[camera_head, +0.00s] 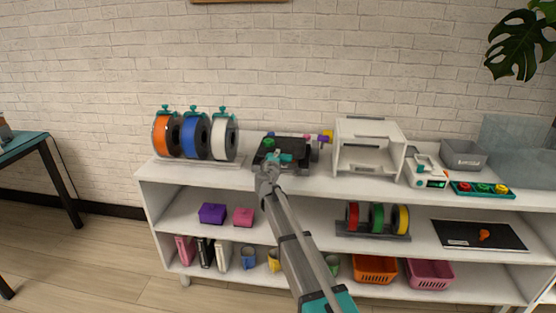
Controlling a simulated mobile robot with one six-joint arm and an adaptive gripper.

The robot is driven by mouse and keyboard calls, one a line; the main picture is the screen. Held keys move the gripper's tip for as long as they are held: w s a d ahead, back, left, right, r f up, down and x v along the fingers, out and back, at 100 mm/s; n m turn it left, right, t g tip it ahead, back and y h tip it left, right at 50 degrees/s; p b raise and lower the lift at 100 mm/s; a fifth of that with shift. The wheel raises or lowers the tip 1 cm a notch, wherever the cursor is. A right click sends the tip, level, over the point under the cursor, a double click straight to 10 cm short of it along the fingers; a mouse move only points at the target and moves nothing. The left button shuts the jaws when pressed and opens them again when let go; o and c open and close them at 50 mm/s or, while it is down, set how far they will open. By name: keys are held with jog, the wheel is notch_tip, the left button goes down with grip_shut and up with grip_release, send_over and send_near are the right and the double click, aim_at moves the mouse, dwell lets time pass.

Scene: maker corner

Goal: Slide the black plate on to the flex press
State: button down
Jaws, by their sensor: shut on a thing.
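A dark, flat black plate (294,146) lies level on the white shelf top, near the middle. My gripper (277,158) is at its front left edge, seen from behind, and is shut on it. The fingertips and the exact grip are mostly hidden by the gripper body. Small green, magenta, purple and yellow pieces show on and around the plate. I cannot tell for certain which thing is the flex press; any part of it beneath the plate is hidden.
A spool rack (198,162) stands to the left and an open white box-shaped machine (369,130) close to the right. Farther right are a small white device (424,171), a grey bin (462,160) and a teal tray (490,195). A black mat (465,236) lies below.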

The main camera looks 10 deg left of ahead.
jog(key=shift+w, duration=0.35)
jog(key=shift+f+b, duration=1.25)
jog(key=shift+b, duration=0.05)
grip_release()
jog(key=shift+f+b, duration=0.65)
dwell(0.4)
jog(key=shift+s+a, duration=0.1)
jog(key=shift+s, duration=3.7)
dwell(0.3)
jog(key=shift+s, duration=0.15)
dwell(0.4)
